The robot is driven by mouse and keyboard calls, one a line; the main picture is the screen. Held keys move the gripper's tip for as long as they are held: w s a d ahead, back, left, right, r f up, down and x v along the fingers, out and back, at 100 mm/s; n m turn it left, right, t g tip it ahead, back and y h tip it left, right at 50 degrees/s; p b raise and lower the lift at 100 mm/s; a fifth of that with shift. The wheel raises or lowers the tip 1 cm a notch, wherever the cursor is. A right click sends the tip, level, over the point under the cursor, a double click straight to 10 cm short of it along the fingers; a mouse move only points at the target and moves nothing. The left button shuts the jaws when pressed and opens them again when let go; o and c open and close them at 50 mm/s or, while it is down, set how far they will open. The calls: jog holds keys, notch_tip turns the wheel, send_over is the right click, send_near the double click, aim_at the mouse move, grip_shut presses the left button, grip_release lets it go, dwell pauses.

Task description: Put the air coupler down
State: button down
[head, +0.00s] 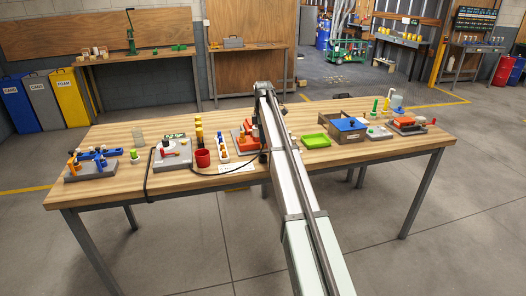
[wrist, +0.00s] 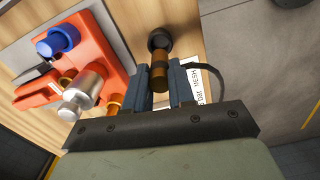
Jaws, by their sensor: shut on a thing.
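My gripper (wrist: 160,77) is shut on the air coupler (wrist: 160,42), a dark ring-shaped end with a brass-brown body, held between two blue-grey fingers. A black hose (wrist: 213,67) shows beside the right finger; where it joins is hidden. The coupler is over or on the wooden table (wrist: 184,22); I cannot tell whether it touches. Left of it, apart, is an orange fixture (wrist: 101,40) with a blue cap, a silver cylinder and brass fittings. In the head view my arm largely hides the gripper and coupler, beside the orange fixture (head: 238,141).
On the table (head: 120,176), a red cup (head: 203,158) and a white rack with bottles (head: 222,145) stand left of my arm. A printed label (wrist: 197,84) lies by the right finger.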

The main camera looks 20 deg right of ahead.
aim_at(263, 148)
jog(key=shift+f, duration=3.05)
jog(key=c, duration=1)
grip_release()
jog(key=shift+f, duration=0.1)
jog(key=shift+o, duration=0.2)
notch_tip(263, 148, up, 12)
jog(key=shift+r, duration=0.15)
